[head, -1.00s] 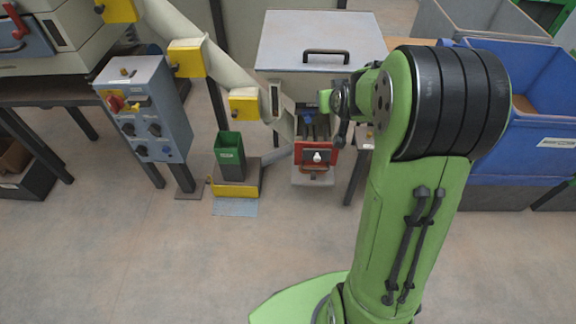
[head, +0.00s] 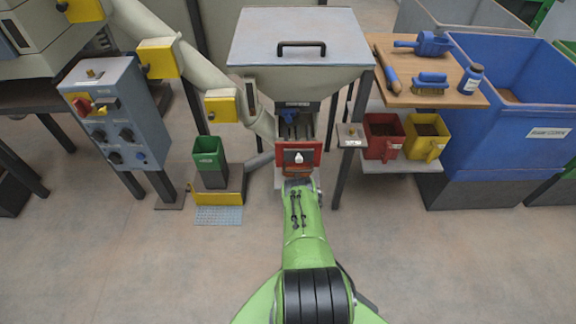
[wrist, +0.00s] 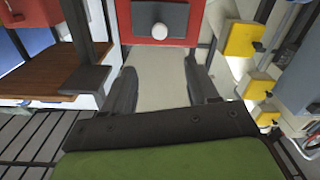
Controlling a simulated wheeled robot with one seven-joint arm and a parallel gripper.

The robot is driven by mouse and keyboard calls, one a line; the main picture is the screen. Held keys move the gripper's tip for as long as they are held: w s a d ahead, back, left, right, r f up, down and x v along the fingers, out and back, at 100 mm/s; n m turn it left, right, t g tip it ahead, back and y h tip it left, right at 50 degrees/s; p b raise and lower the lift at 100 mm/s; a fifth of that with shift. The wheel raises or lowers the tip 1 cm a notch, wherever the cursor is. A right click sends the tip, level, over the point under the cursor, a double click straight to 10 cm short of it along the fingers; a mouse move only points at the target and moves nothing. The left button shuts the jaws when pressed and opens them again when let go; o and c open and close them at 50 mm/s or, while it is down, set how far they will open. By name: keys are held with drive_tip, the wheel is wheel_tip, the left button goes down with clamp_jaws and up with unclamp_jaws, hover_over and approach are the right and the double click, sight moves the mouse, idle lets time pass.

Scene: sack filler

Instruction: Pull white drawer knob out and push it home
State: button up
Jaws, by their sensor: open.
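The white knob (head: 299,157) sits on a dark plate in the middle of the red drawer front (head: 312,147), below the hopper. In the wrist view the white knob (wrist: 160,31) and the red panel (wrist: 195,32) show at the top. My gripper (wrist: 160,68) is open and empty, its two dark fingers spread. The knob lies beyond the fingertips, roughly in line with the gap between them, and is not touched. In the head view my green arm reaches toward the drawer from below; the fingers cannot be made out there.
The hopper (head: 300,50) stands above the drawer. A green bin (head: 208,153) is at left, beside a blue-grey control box (head: 118,115). At right are a wooden shelf (head: 430,62), a red bin (head: 384,138), a yellow bin (head: 427,137) and a large blue crate (head: 520,120).

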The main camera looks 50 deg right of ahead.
sight(299, 161)
drive_tip(key=b+x, duration=0.5)
drive_tip(key=x, duration=1)
drive_tip(key=shift+b, duration=0.4)
drive_tip(key=shift+r, duration=0.1)
drive_tip(key=shift+c, duration=0.4)
clamp_jaws()
